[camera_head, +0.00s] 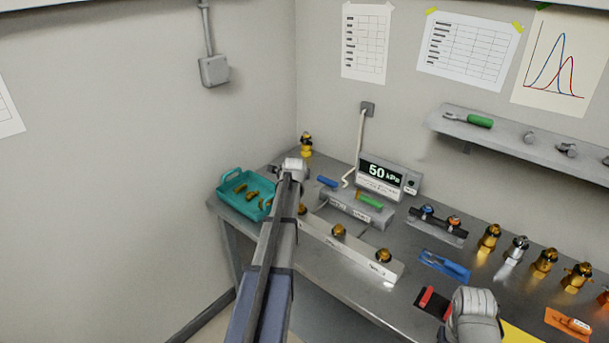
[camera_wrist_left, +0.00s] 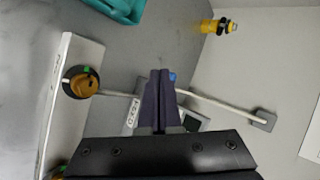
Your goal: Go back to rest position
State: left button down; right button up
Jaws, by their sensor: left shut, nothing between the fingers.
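My left arm reaches up over the bench in the head view, with its pale wrist end above the bench near the teal tray. In the left wrist view my left gripper (camera_wrist_left: 160,97) is shut, its two dark fingers together and empty. The fingers overlap the display and a blue-tipped item behind them. In the head view a pale rounded part, which looks like my right arm, shows at the bottom right over the bench. Its fingers are not visible.
A teal tray (camera_head: 228,194) with brass pieces stands left of my arm. A pale rail (camera_head: 350,258) with brass valves lies to the right. A 50 kPa display (camera_head: 381,174) stands behind. Brass fittings (camera_head: 488,240) line the right side. A shelf (camera_head: 520,144) hangs above.

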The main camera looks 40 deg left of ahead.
pick_arm(q)
jog(key=shift+s, duration=0.15)
dwell(0.4)
jog(key=s+d+f+n+g+h, duration=0.1)
jog(key=s+d, duration=0.1)
jog(key=d, duration=0.8)
jog(key=s+d+f+n+g+h, duration=0.1)
jog(key=s+d+f, duration=0.1)
jog(key=d, duration=0.9)
jog(key=s+d+f+n+g+h, duration=0.1)
jog(key=s+d, duration=0.3)
jog(key=d, duration=0.7)
jog(key=shift+s+f+h, duration=0.25)
jog(key=shift+f+h, duration=0.05)
jog(key=shift+f, duration=0.2)
jog(key=s+d+f+n+g, duration=0.1)
jog(key=s+d+n+g, duration=0.4)
jog(key=s+d, duration=1.4)
jog(key=s, duration=0.3)
jog(key=shift+s+f, duration=0.4)
